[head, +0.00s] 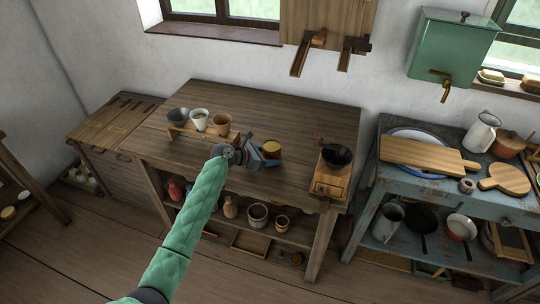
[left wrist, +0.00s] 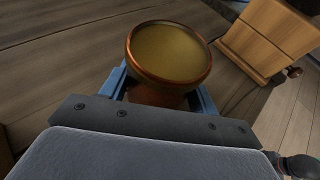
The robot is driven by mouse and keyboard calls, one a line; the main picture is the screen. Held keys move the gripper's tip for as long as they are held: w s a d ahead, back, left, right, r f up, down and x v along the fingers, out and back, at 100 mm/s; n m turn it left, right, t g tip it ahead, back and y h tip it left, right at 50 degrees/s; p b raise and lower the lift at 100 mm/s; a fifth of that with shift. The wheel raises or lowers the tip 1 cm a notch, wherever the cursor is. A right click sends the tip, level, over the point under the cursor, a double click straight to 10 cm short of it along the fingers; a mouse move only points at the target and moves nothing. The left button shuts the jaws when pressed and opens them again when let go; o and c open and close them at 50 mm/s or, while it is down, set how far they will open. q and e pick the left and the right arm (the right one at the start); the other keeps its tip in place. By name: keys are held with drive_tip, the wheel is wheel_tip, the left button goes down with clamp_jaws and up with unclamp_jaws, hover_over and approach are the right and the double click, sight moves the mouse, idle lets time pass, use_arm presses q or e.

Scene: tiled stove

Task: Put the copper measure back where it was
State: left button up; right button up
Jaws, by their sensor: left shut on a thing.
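The copper measure (head: 271,148) is a small round cup with a copper rim and a yellow-brown inside. It is over the right half of the brown wooden table (head: 290,105). My left gripper (head: 268,158) is shut on it. In the left wrist view the measure (left wrist: 168,52) sits upright between the two blue fingers (left wrist: 160,92), and its lower part is hidden by the gripper. I cannot tell whether its base touches the table. My right gripper is not in view.
A low wooden stand (head: 182,130) at the left holds a grey cup (head: 177,116), a white cup (head: 199,120) and a tan cup (head: 221,124). A wooden grinder (head: 329,180) with a dark bowl stands at the table's right end. The table's back is clear.

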use_arm(q)
drive_tip(key=o, duration=1.2)
drive_tip(key=shift+f, duration=0.1)
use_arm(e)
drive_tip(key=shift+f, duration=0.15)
use_arm(q)
drive_tip(key=shift+s+a, duration=0.1)
drive_tip(key=shift+a, duration=0.2)
drive_tip(key=b+v, duration=0.2)
drive_tip(key=v, duration=0.8)
drive_tip(key=shift+s+a+r+b, duration=0.3)
drive_tip(key=shift+s+a+r, duration=0.1)
drive_tip(key=shift+a+r, duration=0.15)
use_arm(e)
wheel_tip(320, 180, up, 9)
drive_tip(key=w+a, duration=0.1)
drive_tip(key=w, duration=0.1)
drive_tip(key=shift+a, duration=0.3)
use_arm(q)
drive_tip(key=shift+f, duration=0.1)
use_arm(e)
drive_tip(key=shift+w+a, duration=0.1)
